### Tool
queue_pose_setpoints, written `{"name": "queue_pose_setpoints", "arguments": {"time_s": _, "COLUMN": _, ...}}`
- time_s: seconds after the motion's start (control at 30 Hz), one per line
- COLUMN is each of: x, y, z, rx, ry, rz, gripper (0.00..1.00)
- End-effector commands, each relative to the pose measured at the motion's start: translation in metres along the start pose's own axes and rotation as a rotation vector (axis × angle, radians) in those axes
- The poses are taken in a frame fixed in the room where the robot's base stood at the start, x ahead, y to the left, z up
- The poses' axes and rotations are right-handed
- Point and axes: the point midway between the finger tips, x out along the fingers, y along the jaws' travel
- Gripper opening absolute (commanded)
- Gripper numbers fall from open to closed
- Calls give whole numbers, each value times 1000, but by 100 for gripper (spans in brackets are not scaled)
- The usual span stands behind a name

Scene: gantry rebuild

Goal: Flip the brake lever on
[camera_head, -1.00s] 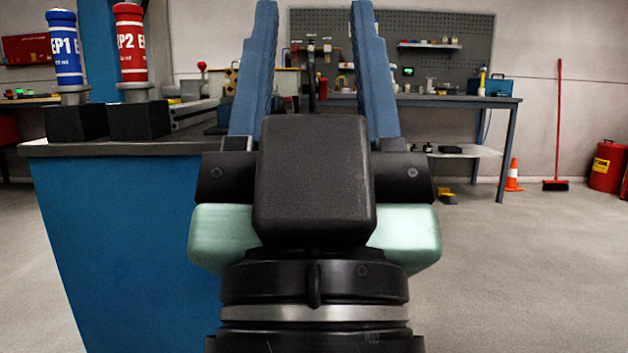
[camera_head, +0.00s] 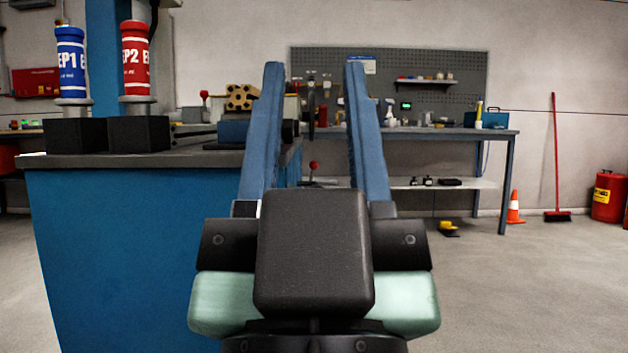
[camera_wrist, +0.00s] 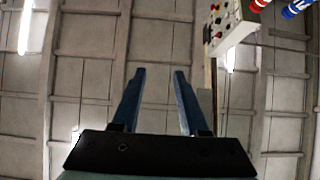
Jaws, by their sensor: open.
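My gripper (camera_head: 314,75) is open and empty, with its two blue fingers pointing up and apart in the head view. It also shows open in the wrist view (camera_wrist: 158,75). A small red-knobbed lever (camera_head: 313,166) shows between the fingers, well beyond them. Another red-knobbed lever (camera_head: 204,95) stands at the back of the blue bench, left of the fingers. I cannot tell which of these is the brake lever, or its setting. My gripper touches neither.
The blue bench (camera_head: 120,255) fills the left, with a blue EP1 cylinder (camera_head: 71,65) and a red EP2 cylinder (camera_head: 135,60) on black blocks. A workbench (camera_head: 450,131) stands at the back. The floor at right is clear up to an orange cone (camera_head: 515,207).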

Motion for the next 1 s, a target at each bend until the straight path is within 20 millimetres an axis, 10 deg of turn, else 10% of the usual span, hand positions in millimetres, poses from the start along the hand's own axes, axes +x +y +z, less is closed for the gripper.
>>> {"name": "queue_pose_setpoints", "arguments": {"time_s": 0.23, "x": 20, "y": 0, "z": -19, "rx": 0, "ry": 0, "rz": 0, "gripper": 0}}
{"name": "queue_pose_setpoints", "arguments": {"time_s": 0.7, "x": 126, "y": 0, "z": -120, "rx": 0, "ry": 0, "rz": 0, "gripper": 0}}
{"name": "queue_pose_setpoints", "arguments": {"time_s": 1.0, "x": 144, "y": 0, "z": -136, "rx": 0, "ry": 0, "rz": 0, "gripper": 0}}
